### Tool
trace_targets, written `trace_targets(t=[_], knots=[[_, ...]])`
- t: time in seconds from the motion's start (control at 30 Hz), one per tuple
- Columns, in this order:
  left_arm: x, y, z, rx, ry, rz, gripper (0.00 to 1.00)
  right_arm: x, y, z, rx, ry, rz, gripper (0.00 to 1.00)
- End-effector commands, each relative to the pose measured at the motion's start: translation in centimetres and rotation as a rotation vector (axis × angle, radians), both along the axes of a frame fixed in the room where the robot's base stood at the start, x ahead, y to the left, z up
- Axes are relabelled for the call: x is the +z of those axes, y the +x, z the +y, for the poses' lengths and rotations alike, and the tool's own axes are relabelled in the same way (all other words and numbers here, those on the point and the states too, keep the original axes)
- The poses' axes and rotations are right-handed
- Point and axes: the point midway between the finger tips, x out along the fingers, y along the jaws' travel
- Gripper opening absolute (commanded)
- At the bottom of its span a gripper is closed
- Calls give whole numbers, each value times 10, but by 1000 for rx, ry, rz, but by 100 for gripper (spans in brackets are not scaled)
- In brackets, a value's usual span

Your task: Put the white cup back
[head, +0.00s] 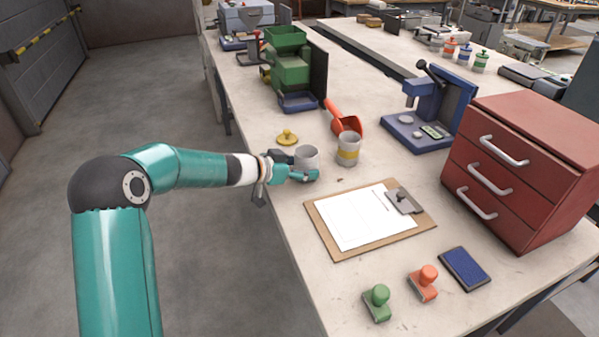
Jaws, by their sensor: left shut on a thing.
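The white cup (306,156) is upright near the left edge of the bench, in the jaws of my left gripper (300,172). The gripper is shut on it, with a teal finger in front of the cup. I cannot tell whether the cup's base touches the bench. A second cup with a yellow band (348,150) stands just to the right of it. A yellow lid with a knob (287,137) lies behind the white cup. My right gripper is not in view.
A clipboard (335,215) lies in front of the cups. An orange scoop (345,121) and a green machine (289,65) are behind. A blue press (422,125) and red drawers (500,190) stand right. Green (377,300) and orange (425,280) stamps and an ink pad (465,268) are near the front.

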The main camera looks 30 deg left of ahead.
Motion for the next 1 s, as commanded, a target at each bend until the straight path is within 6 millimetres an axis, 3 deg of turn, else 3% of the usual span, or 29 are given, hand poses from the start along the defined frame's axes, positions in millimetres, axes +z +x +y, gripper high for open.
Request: trace_targets(t=[0.4, 0.43, 0.57, 1.0], knots=[[-6, 0, 0, 0, 0, -1, 26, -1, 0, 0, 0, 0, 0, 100], [-6, 0, 0, 0, 0, -1, 65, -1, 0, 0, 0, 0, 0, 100], [-5, 0, 0, 0, 0, -1, 87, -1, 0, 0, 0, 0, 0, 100], [-1, -1, 0, 1, 0, -2, 89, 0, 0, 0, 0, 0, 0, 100]])
